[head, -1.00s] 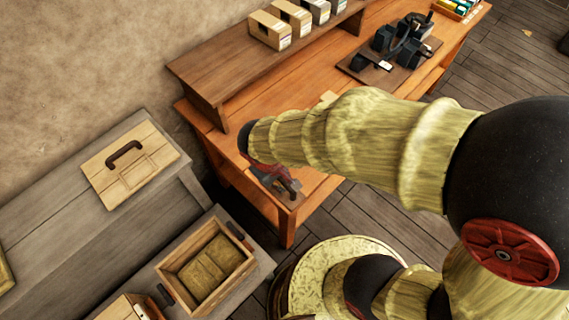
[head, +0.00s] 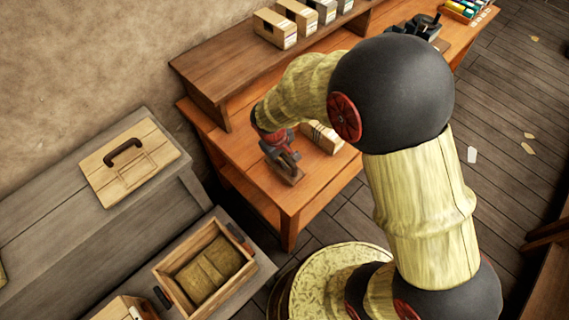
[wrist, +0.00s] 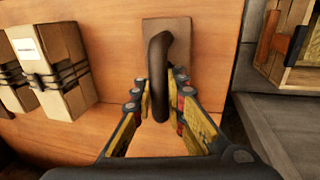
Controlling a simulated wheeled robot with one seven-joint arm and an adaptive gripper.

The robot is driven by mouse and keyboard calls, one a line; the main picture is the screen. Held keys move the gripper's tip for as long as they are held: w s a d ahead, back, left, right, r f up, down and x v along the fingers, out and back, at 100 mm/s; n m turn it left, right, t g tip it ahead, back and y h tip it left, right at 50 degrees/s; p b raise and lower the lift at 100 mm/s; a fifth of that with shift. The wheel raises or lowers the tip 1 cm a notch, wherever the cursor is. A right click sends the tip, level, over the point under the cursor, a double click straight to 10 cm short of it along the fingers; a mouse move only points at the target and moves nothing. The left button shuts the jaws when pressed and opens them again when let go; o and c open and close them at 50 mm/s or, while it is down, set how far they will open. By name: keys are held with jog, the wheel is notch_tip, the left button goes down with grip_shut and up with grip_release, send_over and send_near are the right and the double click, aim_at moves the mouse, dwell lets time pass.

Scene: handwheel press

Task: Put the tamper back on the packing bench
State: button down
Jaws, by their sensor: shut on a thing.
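My gripper (wrist: 160,100) is shut on the dark curved handle of the tamper (wrist: 161,60). The tamper's flat brown base plate (wrist: 178,32) shows beyond the fingers in the wrist view. In the head view my gripper (head: 278,148) points down over the near left end of the orange packing bench (head: 238,140), with the tamper's base (head: 290,174) below it. The base is over the bench top, close to its front edge; I cannot tell whether it touches the wood or hangs just above it.
A corded carton (head: 322,136) stands on the bench right of the tamper. Several cartons (head: 275,30) line the raised shelf. A grey chest (head: 60,205) at left carries a wooden lid (head: 130,162) with a dark handle. An open crate (head: 165,268) stands in front of it.

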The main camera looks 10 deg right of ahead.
jog(key=shift+x, duration=1.1)
jog(key=shift+s+a+f, duration=0.1)
jog(key=shift+s+a, duration=0.1)
jog(key=shift+a, duration=0.05)
jog(key=shift+f+b, duration=0.15)
jog(key=shift+b, duration=0.2)
jog(key=c, duration=1.8)
grip_release()
